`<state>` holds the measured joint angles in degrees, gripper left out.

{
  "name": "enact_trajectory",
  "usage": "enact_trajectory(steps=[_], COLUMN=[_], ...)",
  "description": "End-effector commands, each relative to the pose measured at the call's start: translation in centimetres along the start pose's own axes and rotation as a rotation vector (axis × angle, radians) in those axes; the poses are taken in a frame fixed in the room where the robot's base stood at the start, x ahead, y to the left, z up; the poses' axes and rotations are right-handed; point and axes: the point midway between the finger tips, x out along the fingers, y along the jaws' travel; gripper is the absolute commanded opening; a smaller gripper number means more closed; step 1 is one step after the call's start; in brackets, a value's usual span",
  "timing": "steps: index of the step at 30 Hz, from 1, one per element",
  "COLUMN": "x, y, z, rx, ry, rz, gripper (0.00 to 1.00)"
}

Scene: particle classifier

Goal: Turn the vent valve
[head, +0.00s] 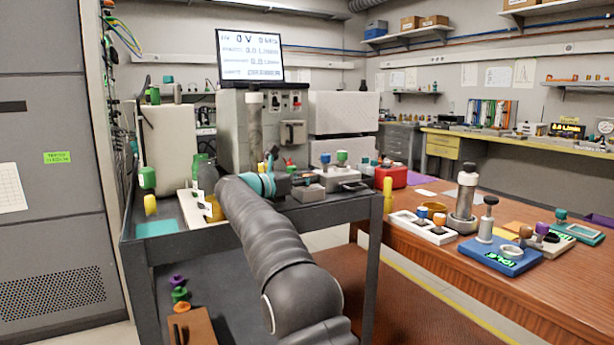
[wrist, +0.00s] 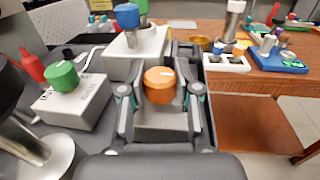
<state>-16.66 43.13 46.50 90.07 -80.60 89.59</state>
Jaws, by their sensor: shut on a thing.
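In the wrist view an orange round knob (wrist: 160,84) stands on a grey block (wrist: 160,118). My gripper (wrist: 163,78) has one finger on each side of the knob and is shut on it. In the head view my gripper (head: 284,182) is at the cart top beside a small grey block (head: 309,192), and my arm hides the knob. Boxes with a green knob (wrist: 60,77) and a blue knob (wrist: 127,17) stand to the left and behind in the wrist view. No readable label shows which knob is the vent valve.
A screen (head: 250,56) with readings stands behind. A wooden table (head: 450,262) with a blue tray (head: 500,254) is at the right.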

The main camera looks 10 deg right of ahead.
Motion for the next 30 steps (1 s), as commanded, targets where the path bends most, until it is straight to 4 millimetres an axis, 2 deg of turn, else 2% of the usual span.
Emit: enact_trajectory(steps=[7, 8, 10, 11, 23, 26, 30], x=[0.0, 0.0, 0.0, 0.0, -0.7, -1.9, -4.7], y=[0.0, 0.0, 0.0, 0.0, 0.0, 0.0, 0.1], z=[0.4, 0.4, 0.3, 0.3, 0.1, 0.2, 0.1], rx=[0.004, 0.004, 0.003, 0.003, 0.001, 0.002, 0.002], ry=[-0.005, -0.005, -0.005, -0.004, -0.001, -0.001, -0.001], rz=[0.005, 0.005, 0.004, 0.004, 0.003, 0.004, 0.006], gripper=[0.0, 0.37, 0.54, 0.58, 0.58, 0.58, 0.58])
